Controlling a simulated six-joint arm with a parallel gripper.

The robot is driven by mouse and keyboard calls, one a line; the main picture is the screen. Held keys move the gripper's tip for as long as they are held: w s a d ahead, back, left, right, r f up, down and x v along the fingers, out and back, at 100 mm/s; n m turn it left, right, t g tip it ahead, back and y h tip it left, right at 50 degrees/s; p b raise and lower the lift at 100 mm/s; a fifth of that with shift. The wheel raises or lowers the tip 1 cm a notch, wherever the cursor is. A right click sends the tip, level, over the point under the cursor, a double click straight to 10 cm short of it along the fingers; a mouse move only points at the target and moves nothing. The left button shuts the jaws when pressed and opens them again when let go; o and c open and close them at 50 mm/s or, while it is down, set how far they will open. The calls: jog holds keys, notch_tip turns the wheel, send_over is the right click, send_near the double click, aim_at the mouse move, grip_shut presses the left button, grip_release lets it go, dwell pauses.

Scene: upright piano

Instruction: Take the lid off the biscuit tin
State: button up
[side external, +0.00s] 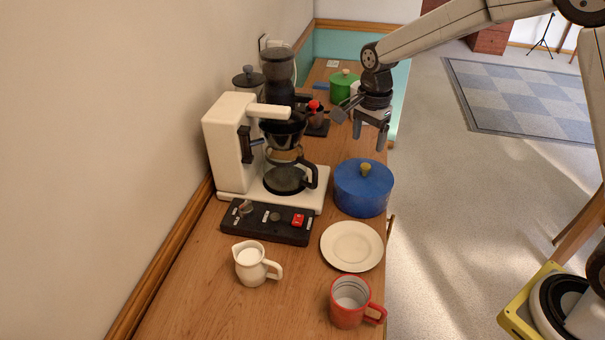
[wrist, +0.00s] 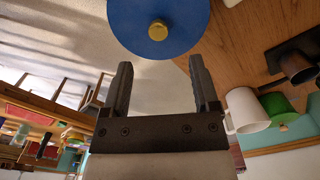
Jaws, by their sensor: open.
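The biscuit tin (side external: 361,198) is round and blue and stands on the wooden top near its right edge. Its blue lid (side external: 347,176) is on it, with a small gold knob (side external: 366,168) in the centre. My gripper (side external: 369,138) is open and empty, with its fingers pointing down, above and behind the tin in the side view. In the wrist view the lid (wrist: 180,35) shows at the top, cut off by the frame, with its knob (wrist: 158,30) beyond the open fingers (wrist: 160,63). The fingers appear apart from the lid and knob.
A white coffee maker (side external: 232,142) with a glass jug stands left of the tin. A cream plate (side external: 351,246), red mug (side external: 348,303) and small jug (side external: 251,264) are in front. A green lidded pot (side external: 341,87) and white mug (wrist: 246,110) stand behind. Open floor lies right.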

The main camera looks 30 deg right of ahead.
aim_at(366, 165)
jog(key=shift+f, duration=1.25)
jog(key=shift+f, duration=0.1)
jog(key=shift+s+d+f, duration=0.1)
jog(key=shift+d+f, duration=0.05)
jog(key=shift+f, duration=1.1)
jog(key=shift+d+f, duration=0.1)
jog(key=shift+f, duration=1.15)
grip_shut()
